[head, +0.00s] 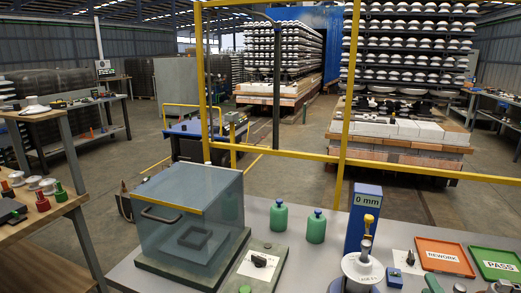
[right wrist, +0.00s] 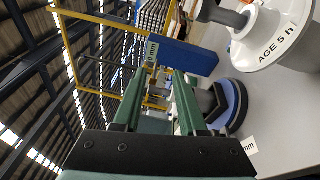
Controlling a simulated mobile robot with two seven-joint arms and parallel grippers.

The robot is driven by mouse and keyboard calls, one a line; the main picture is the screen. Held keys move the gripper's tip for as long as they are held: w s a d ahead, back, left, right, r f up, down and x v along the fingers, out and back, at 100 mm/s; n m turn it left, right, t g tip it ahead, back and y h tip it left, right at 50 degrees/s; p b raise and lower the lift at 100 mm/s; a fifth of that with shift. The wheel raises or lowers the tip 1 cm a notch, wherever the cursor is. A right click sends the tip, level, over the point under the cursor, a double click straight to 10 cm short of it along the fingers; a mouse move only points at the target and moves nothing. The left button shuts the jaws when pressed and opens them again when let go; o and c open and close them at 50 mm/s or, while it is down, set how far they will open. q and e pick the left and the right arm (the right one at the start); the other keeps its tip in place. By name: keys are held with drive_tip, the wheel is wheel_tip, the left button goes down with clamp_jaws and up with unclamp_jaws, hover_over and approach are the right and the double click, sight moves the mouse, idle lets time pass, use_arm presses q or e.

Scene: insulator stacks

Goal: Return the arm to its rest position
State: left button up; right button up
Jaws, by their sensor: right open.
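My right gripper (right wrist: 160,85) is open and empty in the right wrist view, its two green fingers apart. A green piece at the bottom edge of the head view, right of the insulator, looks like part of this gripper (head: 434,284). A white insulator (head: 363,272) stands in front of the blue gauge post (head: 366,198), which reads 0 mm. In the right wrist view the insulator (right wrist: 272,35), marked AGE 5 h, is to the right of the fingers, apart from them. The blue post (right wrist: 188,56) shows beyond the fingertips. My left gripper is not in view.
A clear box (head: 190,215) with a handle stands at the bench's left. Two green bottles (head: 279,217) stand mid-bench. An orange REWORK tray (head: 443,257) and a green PASS tray (head: 497,264) lie at the right. A yellow frame (head: 290,155) crosses behind the bench.

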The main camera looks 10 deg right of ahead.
drive_tip(key=s+a+f+m+g+y, duration=0.1)
drive_tip(key=s+a+f+m+g, duration=0.2)
drive_tip(key=f+m, duration=0.4)
drive_tip(key=s+a+f+m+g, duration=0.2)
drive_tip(key=a+f+m+g, duration=0.25)
drive_tip(key=f, duration=0.35)
drive_tip(key=s+a+f+m+g+y, duration=0.1)
drive_tip(key=s+a+f+g+y, duration=0.25)
drive_tip(key=a, duration=0.25)
drive_tip(key=s+a+f+m+g+y, duration=0.2)
drive_tip(key=s+a+g, duration=0.1)
drive_tip(key=s+a, duration=0.15)
drive_tip(key=w+a+f+t+y+p, duration=0.1)
drive_tip(key=w+a+f+t+p, duration=0.3)
drive_tip(key=a+f+t+p, duration=0.1)
drive_tip(key=shift+w+f+t+y+p, duration=0.25)
drive_tip(key=shift+f+t+y+p, duration=0.1)
drive_tip(key=shift+f+p, duration=0.1)
drive_tip(key=shift+a, duration=0.1)
